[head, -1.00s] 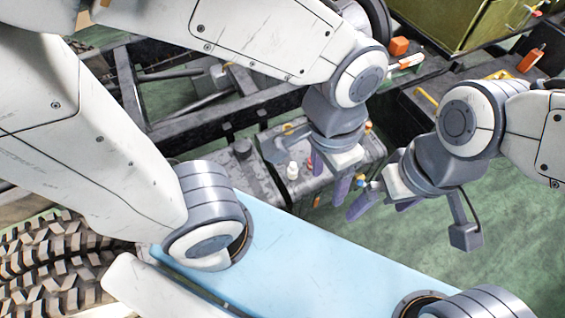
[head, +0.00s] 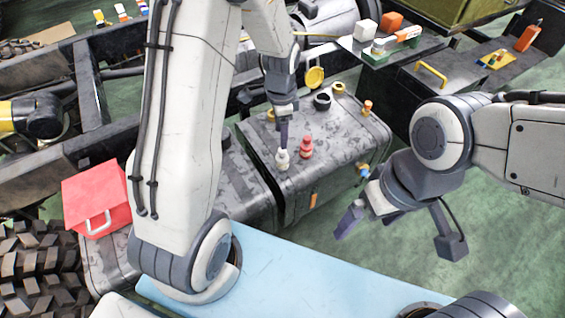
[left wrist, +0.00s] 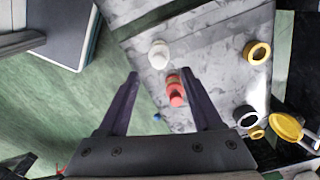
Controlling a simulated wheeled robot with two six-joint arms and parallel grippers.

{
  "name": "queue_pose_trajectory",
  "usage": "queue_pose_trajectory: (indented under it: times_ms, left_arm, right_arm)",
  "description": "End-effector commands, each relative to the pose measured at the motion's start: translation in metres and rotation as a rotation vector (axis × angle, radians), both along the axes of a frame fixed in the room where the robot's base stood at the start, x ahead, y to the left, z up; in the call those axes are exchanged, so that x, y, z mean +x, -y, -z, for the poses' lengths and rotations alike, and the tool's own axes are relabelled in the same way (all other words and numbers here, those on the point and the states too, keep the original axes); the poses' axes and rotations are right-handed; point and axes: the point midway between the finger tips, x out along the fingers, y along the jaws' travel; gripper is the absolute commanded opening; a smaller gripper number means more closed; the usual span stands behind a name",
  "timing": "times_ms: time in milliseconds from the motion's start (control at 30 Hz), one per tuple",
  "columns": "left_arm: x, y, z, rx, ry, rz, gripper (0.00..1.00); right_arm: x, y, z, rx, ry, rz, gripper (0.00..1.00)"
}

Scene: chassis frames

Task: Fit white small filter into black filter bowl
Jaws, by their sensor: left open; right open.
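The white small filter (head: 281,160) stands on the dark tank top near its front left edge. It also shows in the left wrist view (left wrist: 159,53), beyond the fingertips. The black filter bowl (head: 322,101) appears to be the black open ring farther back on the tank; it shows in the left wrist view (left wrist: 246,117) at the right. My left gripper (head: 283,140) is above the tank by the white filter, fingers open and empty (left wrist: 160,78). My right gripper (head: 357,203) is open and empty, in front of the tank's right side.
A red filter (head: 305,147) stands just right of the white one. A red box (head: 95,198) is at left. A raised tray (head: 355,45) with blocks is behind.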

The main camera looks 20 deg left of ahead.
Motion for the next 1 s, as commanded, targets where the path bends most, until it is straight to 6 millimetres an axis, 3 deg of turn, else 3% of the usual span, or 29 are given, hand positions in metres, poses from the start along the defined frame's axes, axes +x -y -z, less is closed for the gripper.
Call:
queue_pose_trajectory:
  times_ms: [600, 867, 900, 1000]
  left_arm:
    - [-0.001, 0.002, 0.073, 0.000, -0.002, -0.001, 0.67]
    - [0.000, 0.002, 0.077, 0.000, 0.000, -0.001, 0.67]
    - [0.000, 0.002, 0.077, 0.000, 0.000, -0.001, 0.63]
    - [0.000, 0.002, 0.076, 0.000, 0.000, -0.001, 0.24]
  right_arm:
    - [0.000, 0.000, 0.008, 0.000, 0.000, 0.000, 1.00]
    - [0.000, 0.000, 0.008, 0.000, 0.000, 0.000, 1.00]
    - [0.000, 0.000, 0.008, 0.000, 0.000, 0.000, 1.00]
    - [0.000, 0.000, 0.008, 0.000, 0.000, 0.000, 1.00]
